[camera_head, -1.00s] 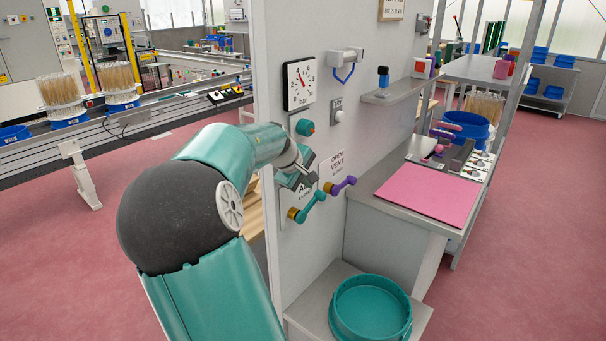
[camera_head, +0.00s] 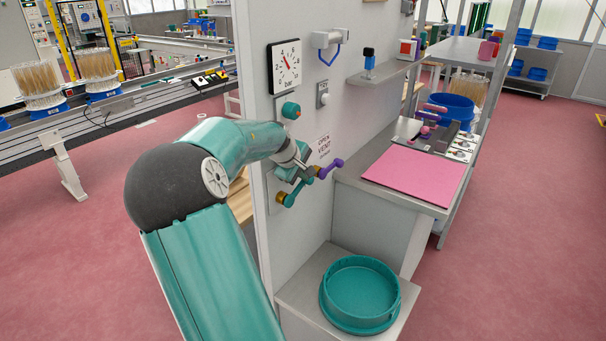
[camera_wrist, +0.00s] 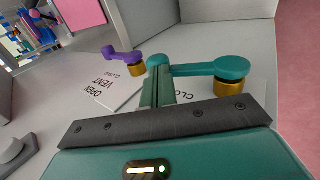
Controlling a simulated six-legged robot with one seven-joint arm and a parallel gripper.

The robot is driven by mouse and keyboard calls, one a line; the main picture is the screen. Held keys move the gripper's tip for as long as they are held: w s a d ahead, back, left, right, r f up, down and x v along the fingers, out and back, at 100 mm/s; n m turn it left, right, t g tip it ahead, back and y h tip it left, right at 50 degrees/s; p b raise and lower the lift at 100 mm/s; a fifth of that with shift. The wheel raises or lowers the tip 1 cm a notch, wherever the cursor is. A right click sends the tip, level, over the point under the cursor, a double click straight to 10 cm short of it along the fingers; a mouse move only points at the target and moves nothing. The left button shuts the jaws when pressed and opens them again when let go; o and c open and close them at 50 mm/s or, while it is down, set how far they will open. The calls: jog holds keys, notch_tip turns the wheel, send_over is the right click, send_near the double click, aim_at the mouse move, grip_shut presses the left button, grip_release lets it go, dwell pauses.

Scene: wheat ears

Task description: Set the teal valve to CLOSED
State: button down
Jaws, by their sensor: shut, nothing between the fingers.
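The teal valve is a lever on a gold hub on the grey wall panel; its lever (camera_head: 292,194) slants up and right from the hub in the head view. In the wrist view the teal valve (camera_wrist: 200,68) has its hub at the right, and the knobbed free end lies at my fingertips. My gripper (camera_head: 304,174) is shut and empty, close against that free end; I cannot tell whether it touches. My shut fingers also show in the wrist view (camera_wrist: 158,88). The label by the teal valve is partly hidden, with "CLO" readable.
A purple valve (camera_head: 333,166) sits just right of the teal one, by an "OPEN VENT" label (camera_head: 323,146). A pressure gauge (camera_head: 285,66) and teal knob (camera_head: 291,110) are above. A teal round tray (camera_head: 360,294) stands on the low shelf below.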

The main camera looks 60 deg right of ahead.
jog(key=shift+s+d+f+y, duration=0.15)
jog(key=shift+d+f+y, duration=0.05)
jog(key=shift+d+f, duration=0.4)
jog(key=shift+s+d+f+y, duration=0.1)
jog(key=shift+d+f+y, duration=0.1)
jog(key=shift+d+f, duration=0.4)
jog(key=shift+a+f, duration=0.1)
jog(key=v, duration=1.4)
